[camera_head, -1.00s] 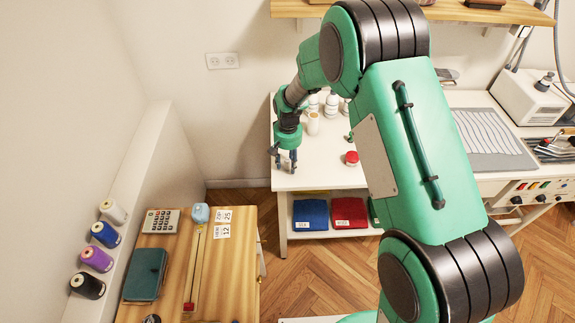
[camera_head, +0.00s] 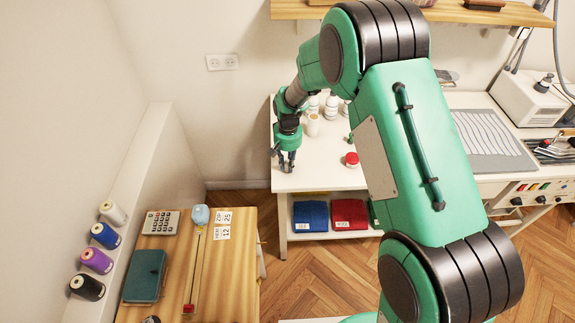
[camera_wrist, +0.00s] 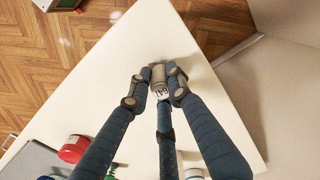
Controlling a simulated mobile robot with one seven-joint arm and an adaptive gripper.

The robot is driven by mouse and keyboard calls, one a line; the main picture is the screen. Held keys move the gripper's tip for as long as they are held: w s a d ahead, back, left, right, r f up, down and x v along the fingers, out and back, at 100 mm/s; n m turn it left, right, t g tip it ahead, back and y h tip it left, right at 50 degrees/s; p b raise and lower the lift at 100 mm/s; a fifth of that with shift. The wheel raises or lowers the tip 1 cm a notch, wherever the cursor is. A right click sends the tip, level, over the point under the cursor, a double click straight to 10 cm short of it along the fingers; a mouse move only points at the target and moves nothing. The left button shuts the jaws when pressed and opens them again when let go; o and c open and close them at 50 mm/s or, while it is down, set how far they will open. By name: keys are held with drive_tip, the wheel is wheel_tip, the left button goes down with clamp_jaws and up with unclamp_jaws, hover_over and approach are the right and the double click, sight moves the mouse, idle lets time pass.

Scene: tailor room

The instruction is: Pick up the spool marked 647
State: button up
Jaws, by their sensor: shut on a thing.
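My gripper (camera_head: 286,167) is over the near left corner of the white table (camera_head: 313,181). In the wrist view its dark fingers (camera_wrist: 159,78) are shut around a small grey-and-white spool (camera_wrist: 160,91). The spool carries a white label with dark digits. The digits are small and turned in the view, so I cannot read them surely as 647. The fingers hide most of its sides.
A red-topped object (camera_head: 351,160) and white spools (camera_head: 331,107) stand on the table right of my gripper. Several coloured spools (camera_head: 104,235) stand on the left ledge. The tabletop's front corner is clear.

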drive_tip(key=shift+r, duration=0.15)
drive_tip(key=shift+r, duration=0.55)
wheel_tip(320, 180, up, 2)
drive_tip(key=shift+r+p, duration=0.1)
drive_tip(key=shift+p, duration=0.25)
drive_tip(key=shift+c, duration=0.2)
drive_tip(key=s+d+r+p, duration=0.1)
drive_tip(key=s+d, duration=0.2)
drive_tip(key=s, duration=1.2)
drive_tip(key=shift+s+d+r, duration=0.2)
drive_tip(key=shift+s+d, duration=0.05)
drive_tip(key=shift+d, duration=0.15)
drive_tip(key=shift+w+r, duration=0.1)
